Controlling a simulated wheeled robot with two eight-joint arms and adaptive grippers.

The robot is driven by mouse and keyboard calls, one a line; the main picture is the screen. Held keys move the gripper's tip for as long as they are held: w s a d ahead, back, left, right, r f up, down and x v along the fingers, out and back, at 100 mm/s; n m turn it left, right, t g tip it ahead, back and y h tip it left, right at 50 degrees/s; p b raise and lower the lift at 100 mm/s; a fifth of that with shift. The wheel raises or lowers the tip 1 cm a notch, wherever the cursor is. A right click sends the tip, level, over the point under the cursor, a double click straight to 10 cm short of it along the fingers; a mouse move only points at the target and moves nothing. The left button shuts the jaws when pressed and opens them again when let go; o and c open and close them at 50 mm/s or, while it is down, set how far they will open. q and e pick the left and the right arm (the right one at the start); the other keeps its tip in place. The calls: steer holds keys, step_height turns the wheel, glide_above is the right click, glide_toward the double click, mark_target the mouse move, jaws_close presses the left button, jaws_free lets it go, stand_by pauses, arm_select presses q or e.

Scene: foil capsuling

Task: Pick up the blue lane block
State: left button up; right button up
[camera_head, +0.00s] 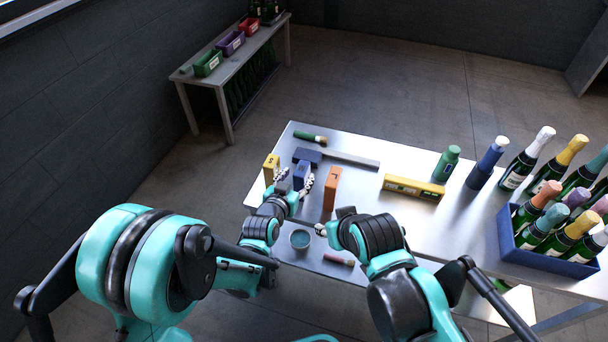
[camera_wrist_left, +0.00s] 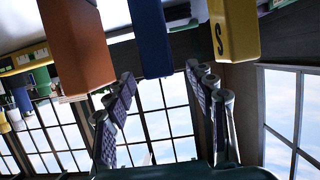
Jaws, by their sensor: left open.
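The blue lane block (camera_head: 301,174) stands upright on the metal table, between a yellow block (camera_head: 270,168) and an orange block (camera_head: 332,188). My left gripper (camera_head: 294,184) is open, its fingers spread just on the near side of the blue block. In the left wrist view the blue block (camera_wrist_left: 150,38) hangs into the picture ahead of the gap between the open fingers (camera_wrist_left: 160,85); contact cannot be made out. The orange block (camera_wrist_left: 80,45) and yellow block (camera_wrist_left: 235,30) flank it there. My right gripper (camera_head: 332,222) is near the table's front edge, largely hidden by its own wrist.
A long yellow bar (camera_head: 413,187), a green cylinder (camera_head: 446,164) and a blue crate of bottles (camera_head: 550,254) stand to the right.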

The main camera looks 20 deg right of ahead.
mark_target(305, 164)
arm_select(q)
steer(key=x, duration=0.3)
steer(key=shift+f, duration=0.1)
steer(key=shift+w+d+b, duration=0.35)
steer(key=shift+w+b, duration=0.15)
steer(key=shift+b, duration=0.15)
steer(key=b+x, duration=0.1)
steer(key=x, duration=0.3)
steer(key=shift+w+d, duration=0.1)
jaws_close()
arm_select(e)
steer(key=f, duration=0.2)
steer(key=shift+w+d+f, duration=0.2)
steer(key=shift+w+f, duration=0.1)
steer(key=shift+f, duration=0.1)
